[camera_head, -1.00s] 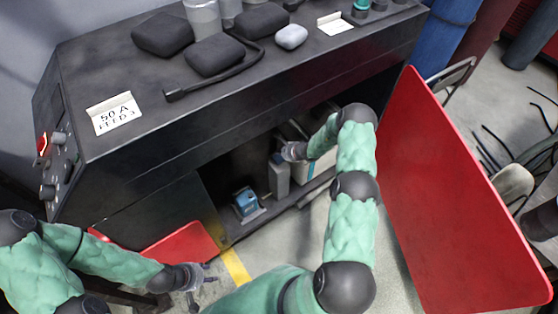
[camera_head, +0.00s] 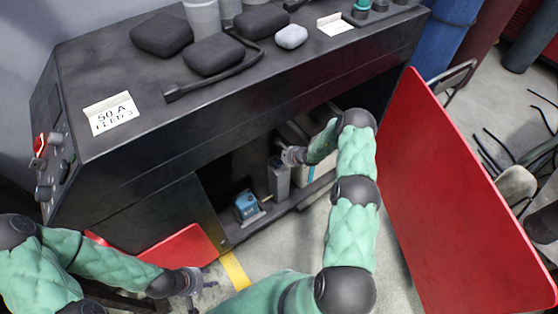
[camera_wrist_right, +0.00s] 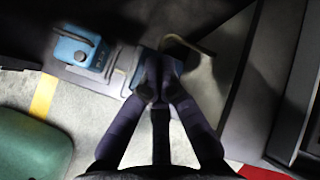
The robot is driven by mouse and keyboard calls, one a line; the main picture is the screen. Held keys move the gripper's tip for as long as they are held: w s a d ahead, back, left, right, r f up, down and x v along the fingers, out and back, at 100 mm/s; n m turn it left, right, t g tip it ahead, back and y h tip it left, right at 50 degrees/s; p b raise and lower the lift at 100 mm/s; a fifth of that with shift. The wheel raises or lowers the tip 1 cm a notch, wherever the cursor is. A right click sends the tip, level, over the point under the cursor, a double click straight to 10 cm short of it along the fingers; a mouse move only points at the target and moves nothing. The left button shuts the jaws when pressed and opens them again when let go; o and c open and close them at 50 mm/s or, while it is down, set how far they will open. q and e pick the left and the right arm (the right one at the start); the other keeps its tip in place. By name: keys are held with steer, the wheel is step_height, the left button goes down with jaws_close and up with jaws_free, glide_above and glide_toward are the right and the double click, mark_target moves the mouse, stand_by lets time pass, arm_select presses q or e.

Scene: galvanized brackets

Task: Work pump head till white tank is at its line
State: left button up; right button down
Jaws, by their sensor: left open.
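The grey pump body (camera_head: 279,181) stands upright inside the open cabinet. My right gripper (camera_head: 287,156) reaches in from the right at the pump's top. In the right wrist view my right gripper's fingers (camera_wrist_right: 157,84) converge on a dark part at the top of the pump, which looks like the pump head; the tips mostly cover it. My left gripper (camera_head: 200,283) is open and empty, low outside the cabinet.
A blue box (camera_head: 247,205) sits left of the pump, also in the right wrist view (camera_wrist_right: 78,46). A red door panel (camera_head: 450,200) stands open at right, another (camera_head: 180,248) at lower left. Dark pads lie on the black cabinet top (camera_head: 290,75).

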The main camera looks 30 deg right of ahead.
mark_target(279, 161)
steer(key=shift+f, duration=0.1)
stand_by(0.7)
steer(key=shift+f+b, duration=0.35)
steer(key=shift+b, duration=0.15)
steer(key=shift+f+b, duration=1.15)
steer(key=shift+f, duration=0.1)
stand_by(1.4)
steer(key=shift+r, duration=0.1)
stand_by(0.3)
steer(key=shift+r+p, duration=0.85)
steer(key=shift+r, duration=0.75)
steer(key=shift+r+p, duration=1.35)
steer(key=shift+r, duration=1.15)
